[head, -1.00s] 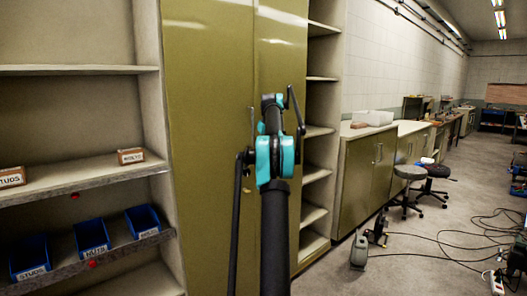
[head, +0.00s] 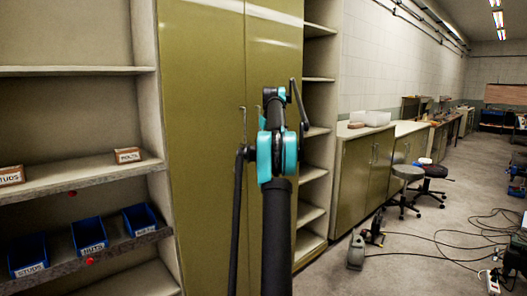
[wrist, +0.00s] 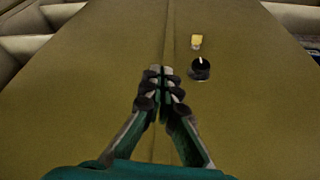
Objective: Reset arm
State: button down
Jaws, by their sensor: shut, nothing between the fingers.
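My arm rises in the middle of the head view, black with teal joints, in front of a tall olive cabinet (head: 203,140). My gripper (wrist: 161,72) shows in the wrist view, its two fingers together and nothing between them. It points at the cabinet front, close to the vertical seam between the doors. A dark round knob (wrist: 200,69) and a small yellow tag (wrist: 197,41) are on the door to the right of the fingertips. In the head view my arm hides the gripper's fingers.
Left shelves hold blue bins (head: 90,234) and small labelled boxes (head: 127,155). Right of the cabinet are narrow open shelves (head: 316,145), a low cabinet (head: 362,180) and stools (head: 407,173). Cables (head: 440,245) and a power strip (head: 492,282) lie on the floor at right.

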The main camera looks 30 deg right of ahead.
jog(key=v, duration=0.7)
jog(key=shift+d, duration=0.35)
jog(key=shift+a, duration=0.1)
jog(key=s+a+f, duration=0.5)
jog(key=a+f, duration=0.2)
jog(key=a, duration=0.4)
jog(key=s+a+f, duration=0.6)
jog(key=a+f, duration=0.2)
jog(key=a, duration=0.3)
jog(key=s+a+f, duration=0.4)
jog(key=s+f, duration=0.4)
jog(key=s, duration=0.3)
jog(key=s+a+f, duration=0.5)
jog(key=s+f, duration=0.4)
jog(key=s, duration=0.3)
jog(key=s+a+f, duration=0.5)
jog(key=s+f, duration=0.3)
jog(key=s, duration=0.4)
jog(key=shift+f, duration=0.2)
jog(key=c, duration=2.2)
grip_release()
jog(key=shift+a, duration=0.1)
